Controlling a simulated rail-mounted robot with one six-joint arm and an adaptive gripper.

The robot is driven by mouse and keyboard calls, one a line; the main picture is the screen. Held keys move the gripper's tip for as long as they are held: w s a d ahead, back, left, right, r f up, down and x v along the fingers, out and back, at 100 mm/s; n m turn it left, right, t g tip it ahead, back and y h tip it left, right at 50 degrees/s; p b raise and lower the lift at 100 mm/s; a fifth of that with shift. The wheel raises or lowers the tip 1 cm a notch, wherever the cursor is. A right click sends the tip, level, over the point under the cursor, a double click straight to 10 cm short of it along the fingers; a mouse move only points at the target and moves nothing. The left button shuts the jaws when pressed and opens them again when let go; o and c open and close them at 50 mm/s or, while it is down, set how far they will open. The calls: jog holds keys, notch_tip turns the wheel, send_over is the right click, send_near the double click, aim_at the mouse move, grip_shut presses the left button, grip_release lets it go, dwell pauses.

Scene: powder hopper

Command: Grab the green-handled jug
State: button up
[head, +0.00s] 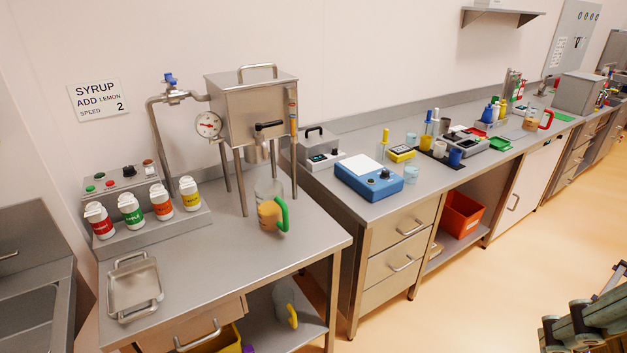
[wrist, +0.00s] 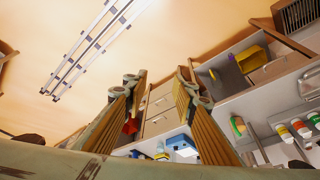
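The green-handled jug (head: 268,212) stands upright on the left steel bench, below the spout of the steel hopper (head: 252,108). It is clear with orange-yellow contents, and its green handle faces right. The handle also shows small at the right of the wrist view, where the jug (wrist: 238,126) is partly cut by other things. My gripper (wrist: 158,84) is open and empty, its two fingers apart, well away from the jug. Part of my arm or gripper shows at the lower right corner of the head view, over the floor.
Bottles (head: 132,209) stand on a stepped rack left of the jug. A steel tray (head: 134,286) lies in front. The hopper's legs stand close around the jug. A yellow-handled jug (head: 286,302) is on the lower shelf. A red-handled jug (head: 538,119) stands far right. The floor is clear.

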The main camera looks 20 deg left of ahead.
jog(key=shift+o, duration=0.9)
jog(key=o, duration=1.3)
jog(key=shift+o, duration=0.2)
jog(key=shift+w, duration=0.15)
